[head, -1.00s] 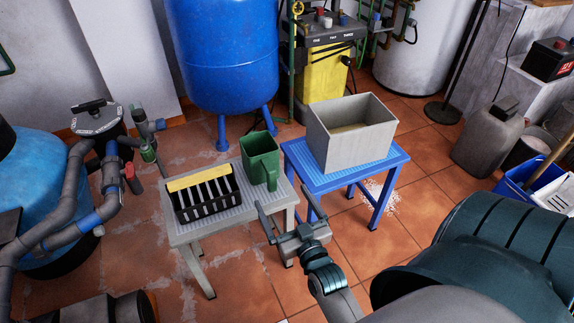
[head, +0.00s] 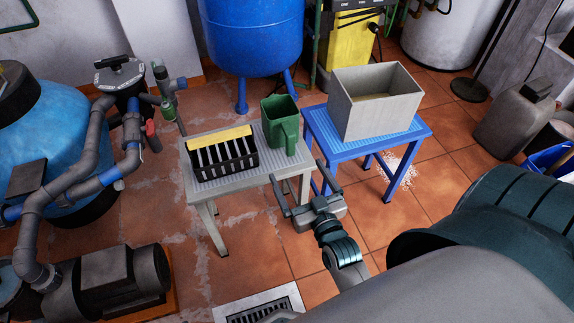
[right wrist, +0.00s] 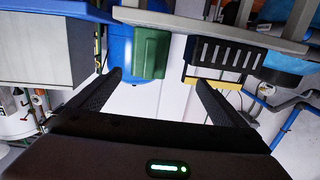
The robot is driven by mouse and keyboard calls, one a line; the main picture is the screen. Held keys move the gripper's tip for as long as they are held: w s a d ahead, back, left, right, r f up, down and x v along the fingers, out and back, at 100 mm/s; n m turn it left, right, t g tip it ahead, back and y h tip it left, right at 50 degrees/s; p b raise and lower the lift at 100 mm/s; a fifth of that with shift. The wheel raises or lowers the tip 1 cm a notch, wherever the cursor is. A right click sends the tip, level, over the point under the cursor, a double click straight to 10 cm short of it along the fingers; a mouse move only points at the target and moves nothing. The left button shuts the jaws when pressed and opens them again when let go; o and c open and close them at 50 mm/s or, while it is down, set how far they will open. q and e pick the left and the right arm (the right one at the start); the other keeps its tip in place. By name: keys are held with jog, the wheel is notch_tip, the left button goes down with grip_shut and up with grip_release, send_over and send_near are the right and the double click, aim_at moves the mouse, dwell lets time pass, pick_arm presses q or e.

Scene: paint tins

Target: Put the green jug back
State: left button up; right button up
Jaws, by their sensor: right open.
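The green jug (head: 281,124) stands upright on the grey table (head: 207,185), at its back right corner, with its handle toward me. It also shows in the right wrist view (right wrist: 151,54), upside down, ahead of the fingers and slightly left of the middle between them. My right gripper (head: 303,184) is open and empty, in front of the grey table's right end, apart from the jug. Its two fingers also show in the right wrist view (right wrist: 158,88). My left gripper is not in view.
A black slotted rack with a yellow top (head: 224,155) stands on the grey table, left of the jug. A grey open bin (head: 376,115) stands on the blue table (head: 320,131) to the right. Pumps and pipes (head: 105,280) fill the left side.

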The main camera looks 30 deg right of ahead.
jog(key=s+a+f+n+g+y, duration=0.2)
jog(key=s+a+f+g+y, duration=0.1)
jog(key=s+a, duration=0.5)
jog(key=s+a+f+n+g+y, duration=0.2)
jog(key=s+a+f+g+y, duration=0.1)
jog(key=s+a+f+g, duration=0.3)
jog(key=shift+s+a+n+g, duration=0.3)
jog(key=shift+s+a+g, duration=0.1)
jog(key=shift+s+a, duration=0.6)
jog(key=shift+w, duration=0.1)
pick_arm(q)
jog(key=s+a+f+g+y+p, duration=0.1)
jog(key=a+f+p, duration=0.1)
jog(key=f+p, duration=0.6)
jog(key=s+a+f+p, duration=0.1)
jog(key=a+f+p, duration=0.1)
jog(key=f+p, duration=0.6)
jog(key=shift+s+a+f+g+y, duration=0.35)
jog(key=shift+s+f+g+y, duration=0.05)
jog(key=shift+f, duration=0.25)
pick_arm(e)
jog(key=s+d+f+g, duration=0.1)
jog(key=d+f, duration=0.1)
jog(key=f, duration=0.6)
jog(key=s+d+f+h, duration=0.1)
jog(key=d+f, duration=0.1)
jog(key=f, duration=0.7)
jog(key=shift+s+d+f+g, duration=0.15)
jog(key=shift+s+d+g, duration=0.15)
jog(key=shift+s+g, duration=0.1)
